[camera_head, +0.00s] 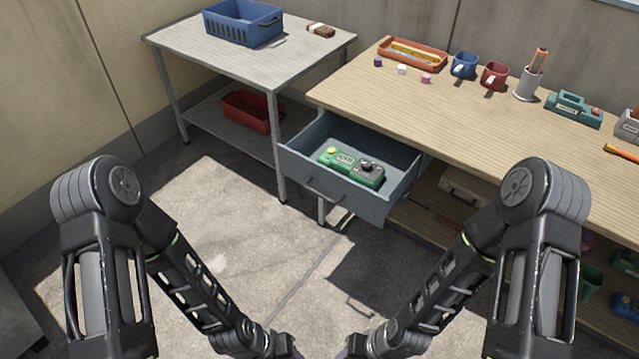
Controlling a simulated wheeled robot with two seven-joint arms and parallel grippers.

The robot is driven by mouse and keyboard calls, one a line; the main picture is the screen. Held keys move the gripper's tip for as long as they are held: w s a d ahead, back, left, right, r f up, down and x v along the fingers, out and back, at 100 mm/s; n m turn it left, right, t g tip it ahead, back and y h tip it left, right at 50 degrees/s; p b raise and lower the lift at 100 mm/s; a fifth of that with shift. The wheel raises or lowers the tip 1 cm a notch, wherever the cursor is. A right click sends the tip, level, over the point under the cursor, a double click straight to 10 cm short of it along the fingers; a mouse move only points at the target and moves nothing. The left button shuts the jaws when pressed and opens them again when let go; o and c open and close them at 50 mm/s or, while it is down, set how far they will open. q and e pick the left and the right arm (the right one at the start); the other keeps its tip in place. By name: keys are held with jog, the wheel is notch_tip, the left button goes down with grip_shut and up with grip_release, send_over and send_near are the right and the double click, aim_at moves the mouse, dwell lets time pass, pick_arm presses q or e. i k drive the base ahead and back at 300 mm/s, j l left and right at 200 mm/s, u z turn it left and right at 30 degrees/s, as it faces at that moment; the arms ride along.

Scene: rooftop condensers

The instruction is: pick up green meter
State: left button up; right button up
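A green meter (352,169) with a small display, a yellow knob and a dark knob lies in the open grey-blue drawer (333,191) under the wooden bench. A second green device (573,109), darker and teal, stands on the bench top at the right. My two arms reach down to the bottom edge of the head view, on the floor side of the drawer. Both grippers are cut off by the bottom edge, so their fingers are hidden. Both arms are well apart from the meter.
The wooden bench (450,105) holds an orange tray (413,55), a blue mug (464,66), a red mug (494,77) and a pen cup (528,85). A side table (290,60) carries a blue crate (243,24); a red bin (250,112) sits below. Floor before the drawer is mostly clear.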

aim_at(346, 165)
jog(key=i+j+z, duration=0.1)
jog(key=z, duration=0.35)
jog(key=i+j+z, duration=0.15)
jog(key=j, duration=0.25)
jog(key=i+j+z, duration=0.2)
jog(key=j, duration=0.2)
jog(key=j+z, duration=0.15)
jog(key=j, duration=0.3)
jog(key=i+j+z, duration=0.15)
jog(key=j, duration=0.3)
jog(key=i+j, duration=0.1)
jog(key=j, duration=0.45)
jog(key=i+j, duration=0.1)
jog(key=j, duration=0.45)
jog(key=i+j, duration=0.1)
jog(key=j, duration=0.45)
jog(key=z, duration=0.05)
